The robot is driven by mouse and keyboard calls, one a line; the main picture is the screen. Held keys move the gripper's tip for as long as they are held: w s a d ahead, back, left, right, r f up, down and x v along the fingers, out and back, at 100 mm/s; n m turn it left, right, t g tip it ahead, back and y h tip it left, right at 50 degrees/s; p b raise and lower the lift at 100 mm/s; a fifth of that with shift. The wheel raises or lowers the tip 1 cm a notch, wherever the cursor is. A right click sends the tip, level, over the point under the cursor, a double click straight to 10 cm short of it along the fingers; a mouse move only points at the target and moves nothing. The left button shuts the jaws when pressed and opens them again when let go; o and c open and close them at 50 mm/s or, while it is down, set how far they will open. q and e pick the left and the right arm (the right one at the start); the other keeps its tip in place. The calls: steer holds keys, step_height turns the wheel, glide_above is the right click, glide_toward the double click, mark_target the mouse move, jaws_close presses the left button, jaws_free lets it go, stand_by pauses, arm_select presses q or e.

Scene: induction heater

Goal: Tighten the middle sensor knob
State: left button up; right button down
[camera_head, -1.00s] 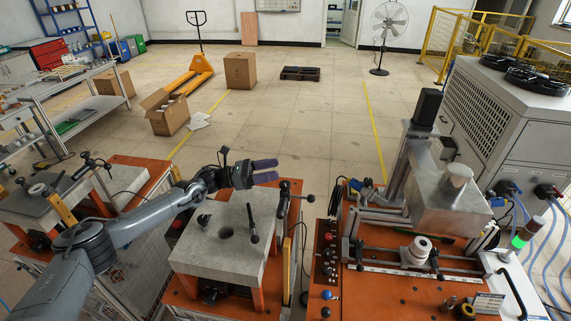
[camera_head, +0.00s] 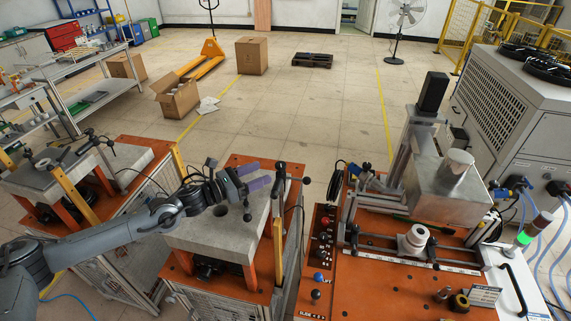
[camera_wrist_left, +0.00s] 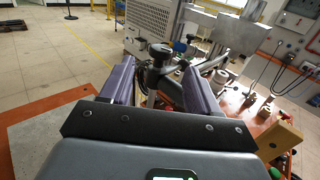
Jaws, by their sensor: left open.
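The middle sensor stand (camera_head: 281,185) rises at the right edge of the middle station's grey slab. It has a dark knob at its top and a thin side bar with dark ball ends. My left gripper (camera_head: 262,175) is open, its two purple fingers pointing right toward the stand, just left of it. In the left wrist view the dark knob (camera_wrist_left: 160,52) shows between and beyond the fingertips of my left gripper (camera_wrist_left: 158,66). I see no clear contact, and the exact gap is hard to judge. My right gripper is out of view.
The middle grey slab (camera_head: 205,232) with its round hole lies under my left gripper. A similar station (camera_head: 50,185) stands at left. The orange machine table (camera_head: 370,285) with a metal box and control knobs is at right, across a narrow gap.

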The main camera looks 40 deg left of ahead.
mark_target(276, 167)
arm_select(q)
steer(key=p+x, duration=0.1)
steer(key=x, duration=0.8)
steer(key=shift+w+d, duration=0.25)
steer(key=shift+w, duration=0.25)
steer(key=c, duration=1)
steer(key=m+g+h+b, duration=0.1)
steer(key=b, duration=0.1)
steer(key=m+h+b, duration=0.1)
steer(key=h+b, duration=0.1)
steer(key=b, duration=0.1)
steer(key=m+g+h+b, duration=0.1)
steer(key=b, duration=0.2)
steer(key=shift+s+d+f+g+h, duration=0.1)
steer(key=shift+d+f+g+h, duration=0.05)
steer(key=shift+f+g+h, duration=0.15)
steer(key=shift+r+m+g+h+b, duration=0.15)
steer(key=shift+m+g+h+b, duration=0.25)
steer(key=shift+m+h+b, duration=0.25)
steer(key=shift+s+d+r, duration=0.1)
steer(key=o, duration=1)
